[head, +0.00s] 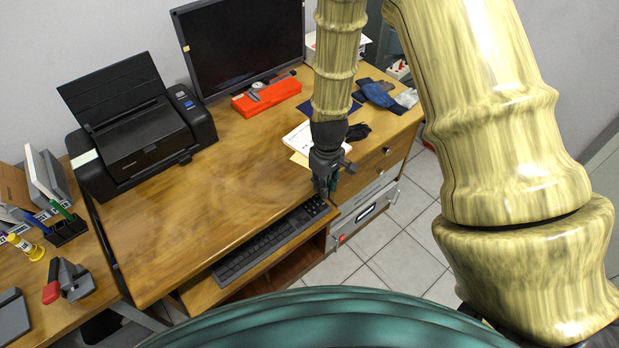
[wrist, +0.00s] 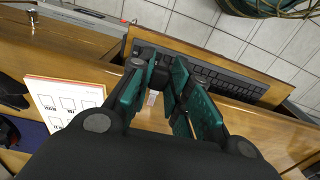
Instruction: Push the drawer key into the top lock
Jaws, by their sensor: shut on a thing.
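My gripper (head: 325,190) points down beside the front edge of the desk, above the right end of the keyboard. In the wrist view its teal fingers (wrist: 166,92) are closed in on a small thing. A small pale piece, taken as the drawer key (wrist: 152,98), shows between them; its shape is mostly hidden. The drawer column (head: 372,182) is just right of my gripper in the head view. A round metal fitting (head: 387,151) is on the top drawer front, apart from my gripper. A metal fitting also shows in the wrist view (wrist: 32,15). I cannot make out a keyhole.
The keyboard (head: 265,245) lies on a tray below the desktop (head: 220,190). Papers (head: 300,140) and a dark glove (head: 358,131) lie behind my gripper. A monitor (head: 240,45), red case (head: 265,95) and printer (head: 140,135) stand farther back. The tiled floor (head: 390,235) is clear.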

